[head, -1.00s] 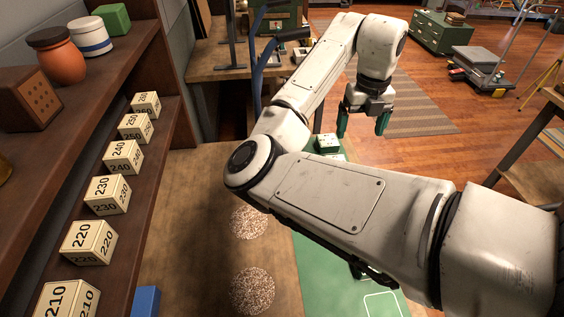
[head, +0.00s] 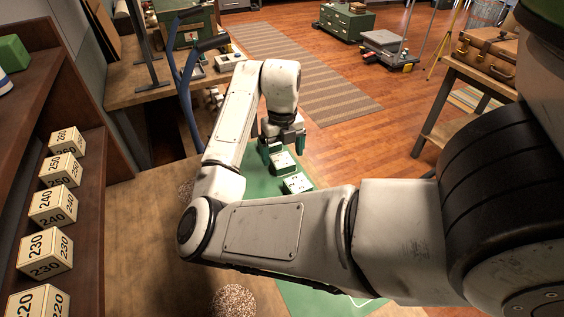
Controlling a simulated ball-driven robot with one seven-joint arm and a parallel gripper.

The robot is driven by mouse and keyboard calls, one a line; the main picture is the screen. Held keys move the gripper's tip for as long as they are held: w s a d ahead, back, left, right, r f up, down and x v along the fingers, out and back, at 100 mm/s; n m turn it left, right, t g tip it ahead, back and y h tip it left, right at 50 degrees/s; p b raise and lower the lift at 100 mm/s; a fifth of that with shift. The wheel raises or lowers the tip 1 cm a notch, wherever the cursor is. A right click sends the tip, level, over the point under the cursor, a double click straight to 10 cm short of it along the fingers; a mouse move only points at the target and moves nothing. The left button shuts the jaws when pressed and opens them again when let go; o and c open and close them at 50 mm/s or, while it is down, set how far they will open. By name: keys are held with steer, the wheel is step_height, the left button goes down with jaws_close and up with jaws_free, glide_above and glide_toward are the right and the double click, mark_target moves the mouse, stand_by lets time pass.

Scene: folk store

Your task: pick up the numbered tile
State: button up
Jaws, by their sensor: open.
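Two small tiles with white tops and green sides lie on the green mat (head: 262,187). The farther tile (head: 283,162) is just below and between the green fingertips of my gripper (head: 283,148). My gripper points down, open, with nothing seen between its fingers. I cannot tell whether a fingertip touches this tile. The nearer tile (head: 297,184) lies a little closer to me, apart from the fingers. Marks on the tile tops are too small to read. My forearm hides part of the mat.
Cream numbered blocks, such as the 230 block (head: 45,254) and the 240 block (head: 53,206), stand on the brown shelf (head: 88,205) at left. A speckled round pad (head: 233,301) lies on the wooden table (head: 140,235). A suitcase (head: 487,52) rests on a side table at right.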

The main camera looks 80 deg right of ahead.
steer(key=shift+f, duration=1)
steer(key=c, duration=1.2)
steer(key=shift+c, duration=0.2)
steer(key=shift+r, duration=0.15)
